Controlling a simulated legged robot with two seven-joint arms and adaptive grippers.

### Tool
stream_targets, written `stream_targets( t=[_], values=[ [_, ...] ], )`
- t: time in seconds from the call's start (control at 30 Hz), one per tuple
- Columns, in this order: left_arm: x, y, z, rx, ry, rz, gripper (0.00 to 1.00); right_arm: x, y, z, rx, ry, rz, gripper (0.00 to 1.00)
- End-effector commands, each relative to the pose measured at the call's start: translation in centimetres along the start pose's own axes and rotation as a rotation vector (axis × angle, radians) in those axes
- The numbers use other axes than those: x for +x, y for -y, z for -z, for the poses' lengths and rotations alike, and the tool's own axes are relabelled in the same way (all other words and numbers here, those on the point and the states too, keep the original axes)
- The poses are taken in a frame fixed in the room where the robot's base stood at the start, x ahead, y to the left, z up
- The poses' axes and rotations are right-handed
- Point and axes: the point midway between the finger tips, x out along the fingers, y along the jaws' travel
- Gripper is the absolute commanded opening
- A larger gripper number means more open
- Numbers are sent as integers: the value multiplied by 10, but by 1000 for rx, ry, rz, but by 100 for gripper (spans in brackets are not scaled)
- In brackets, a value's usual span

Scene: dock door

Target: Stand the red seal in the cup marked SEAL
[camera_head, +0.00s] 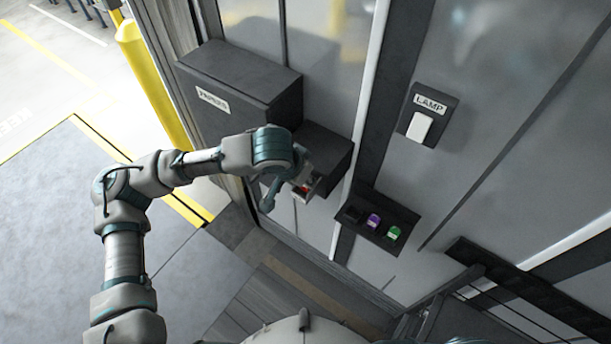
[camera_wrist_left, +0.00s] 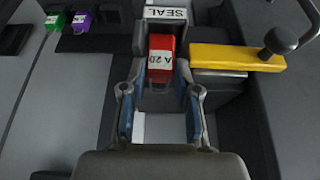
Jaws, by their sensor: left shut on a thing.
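The red seal (camera_wrist_left: 160,50) carries a white label reading A 20 in the left wrist view, and a little red shows in the head view (camera_head: 305,188). My left gripper (camera_wrist_left: 160,82) is shut on the seal, with a finger on each side of it. The white SEAL sign (camera_wrist_left: 166,13) is just beyond the seal, on a dark grey housing. The cup's opening is hidden, so I cannot tell whether the seal is inside it or just in front. My right gripper is not in view.
A dark rack (camera_head: 365,233) holds a purple seal (camera_head: 374,221) and a green seal (camera_head: 394,233). A yellow bar (camera_wrist_left: 237,58) with a dark knob (camera_wrist_left: 281,40) is close right of the seal. A LAMP switch (camera_head: 420,127) is on the wall. A large dark box (camera_head: 240,75) adjoins.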

Motion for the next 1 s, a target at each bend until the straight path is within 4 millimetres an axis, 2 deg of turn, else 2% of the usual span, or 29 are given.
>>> stream_targets(
  t=[0.03, 0.13, 0.17, 0.23, 0.53, 1.0],
  values=[
    [10, 2, -9, 1, 31, 6, 2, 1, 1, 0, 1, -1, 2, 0],
    [11, 2, -10, 1, 36, 6, 2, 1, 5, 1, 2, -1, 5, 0],
    [11, 2, -11, 1, 37, 6, 38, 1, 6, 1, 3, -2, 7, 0],
    [12, 2, -11, 2, 38, 5, 55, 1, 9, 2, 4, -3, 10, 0],
    [11, 1, -11, 2, 35, 4, 55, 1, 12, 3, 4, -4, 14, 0],
    [7, -1, -6, 2, 25, 6, 55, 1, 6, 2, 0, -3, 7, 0]
  ],
)
